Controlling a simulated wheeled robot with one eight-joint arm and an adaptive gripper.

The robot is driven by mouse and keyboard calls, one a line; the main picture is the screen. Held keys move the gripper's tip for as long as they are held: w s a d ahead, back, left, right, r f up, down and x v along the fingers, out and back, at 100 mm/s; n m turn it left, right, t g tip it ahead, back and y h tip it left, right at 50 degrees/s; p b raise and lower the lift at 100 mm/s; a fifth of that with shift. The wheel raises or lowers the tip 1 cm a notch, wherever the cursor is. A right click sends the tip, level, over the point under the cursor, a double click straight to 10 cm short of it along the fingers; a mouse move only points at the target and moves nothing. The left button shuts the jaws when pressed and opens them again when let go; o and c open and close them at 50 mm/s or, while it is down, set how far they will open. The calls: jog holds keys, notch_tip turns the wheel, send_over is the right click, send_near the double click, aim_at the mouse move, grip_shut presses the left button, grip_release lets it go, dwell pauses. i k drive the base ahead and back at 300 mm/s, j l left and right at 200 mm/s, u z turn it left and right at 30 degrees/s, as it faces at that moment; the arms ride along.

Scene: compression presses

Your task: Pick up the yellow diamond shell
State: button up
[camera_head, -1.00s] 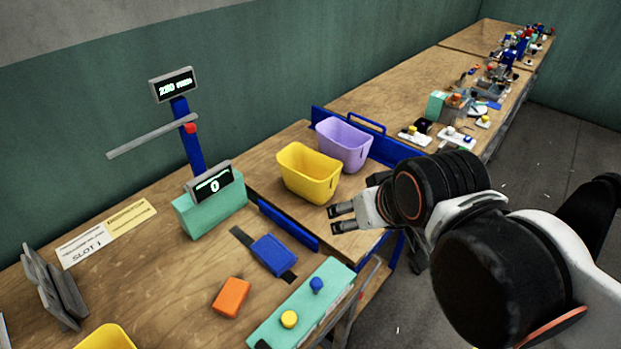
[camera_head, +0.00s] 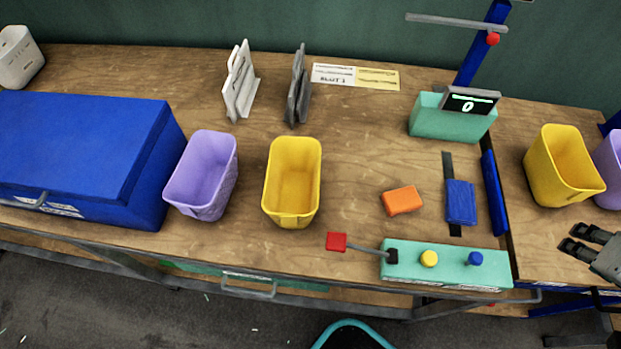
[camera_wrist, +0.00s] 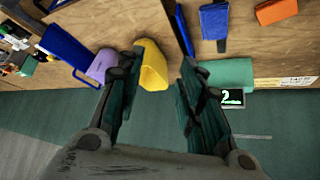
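I cannot make out a yellow diamond shell in either view. My gripper (camera_head: 578,240) is at the right edge of the head view, in front of the right-hand yellow bin (camera_head: 545,180). In the wrist view my gripper (camera_wrist: 160,80) shows its two fingers spread apart with nothing between them, so it is open and empty. Part of that yellow bin (camera_wrist: 153,66) shows beyond the fingers. The inside of the middle yellow bin (camera_head: 292,214) looks empty.
A blue chest (camera_head: 90,150), a purple bin (camera_head: 200,180), white plates (camera_head: 240,80) and grey plates (camera_head: 298,88) stand on the left bench. An orange block (camera_head: 402,200), blue block (camera_head: 461,203), teal button box (camera_head: 440,262) and teal display unit (camera_head: 425,118) are farther right.

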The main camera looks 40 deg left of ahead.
aim_at(291, 191)
jog(key=u, duration=2.05)
jog(key=i+j+u, duration=0.2)
jog(key=k+j, duration=0.05)
jog(key=k, duration=0.05)
